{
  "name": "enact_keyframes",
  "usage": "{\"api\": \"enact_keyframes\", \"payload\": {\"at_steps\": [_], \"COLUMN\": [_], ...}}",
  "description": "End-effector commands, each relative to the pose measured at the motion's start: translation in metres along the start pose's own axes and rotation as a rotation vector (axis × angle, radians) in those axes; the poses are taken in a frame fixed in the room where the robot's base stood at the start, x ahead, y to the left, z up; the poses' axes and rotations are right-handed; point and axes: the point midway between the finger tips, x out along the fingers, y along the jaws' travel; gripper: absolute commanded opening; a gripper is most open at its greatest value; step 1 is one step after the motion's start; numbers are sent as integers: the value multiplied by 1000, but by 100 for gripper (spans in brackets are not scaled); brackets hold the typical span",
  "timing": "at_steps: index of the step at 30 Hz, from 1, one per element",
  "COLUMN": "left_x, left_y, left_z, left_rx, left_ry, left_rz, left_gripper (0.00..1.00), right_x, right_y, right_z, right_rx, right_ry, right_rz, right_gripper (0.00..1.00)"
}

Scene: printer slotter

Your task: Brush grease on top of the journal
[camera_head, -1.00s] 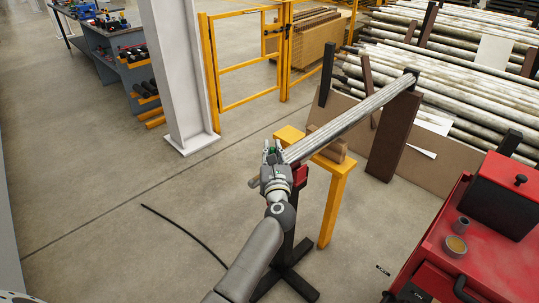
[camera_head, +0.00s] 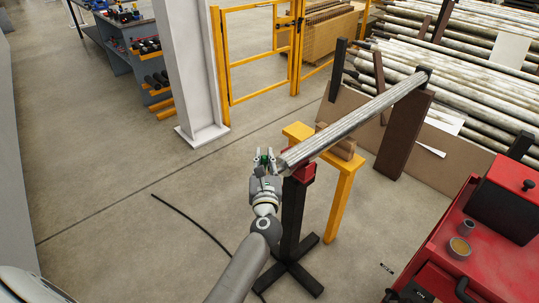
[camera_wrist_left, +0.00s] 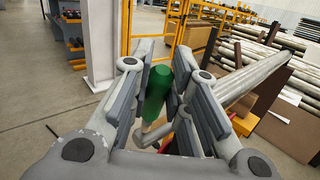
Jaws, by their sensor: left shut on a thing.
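A long grey shaft (camera_head: 350,122) runs from a red-topped dark stand (camera_head: 292,205) to a brown support at the back right. Its near end, which I take for the journal (camera_head: 287,163), juts just past the red rest. My left gripper (camera_head: 265,158) is beside and slightly left of that end. It is shut on a tool with a green handle (camera_wrist_left: 157,92), which I take for the brush. In the left wrist view the handle stands between the finger pads, with a pale part below it. The bristles are hidden, so I cannot tell whether they touch the shaft. My right gripper is out of view.
A yellow trestle (camera_head: 343,188) with brown blocks stands under the shaft. A red cabinet (camera_head: 480,255) at the right carries a small round tin (camera_head: 459,248). A white column (camera_head: 187,70) and yellow gate stand behind. A black cable lies on the floor.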

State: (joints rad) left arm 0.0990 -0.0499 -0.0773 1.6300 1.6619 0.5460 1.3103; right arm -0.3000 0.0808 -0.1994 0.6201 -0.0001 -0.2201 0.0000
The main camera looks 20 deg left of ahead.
Motion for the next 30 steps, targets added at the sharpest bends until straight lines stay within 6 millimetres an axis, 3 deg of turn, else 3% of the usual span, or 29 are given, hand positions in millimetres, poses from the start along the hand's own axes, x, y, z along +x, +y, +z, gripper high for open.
{"api": "enact_keyframes", "payload": {"at_steps": [14, 30], "left_x": [-4, 0], "left_y": [5, 8], "left_z": [0, 53], "left_rx": [0, -1], "left_ry": [2, 1], "left_rz": [0, 1], "left_gripper": [0, 0], "right_x": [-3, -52], "right_y": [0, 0], "right_z": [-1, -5], "right_rx": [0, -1], "right_ry": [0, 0], "right_rz": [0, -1], "right_gripper": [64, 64]}}
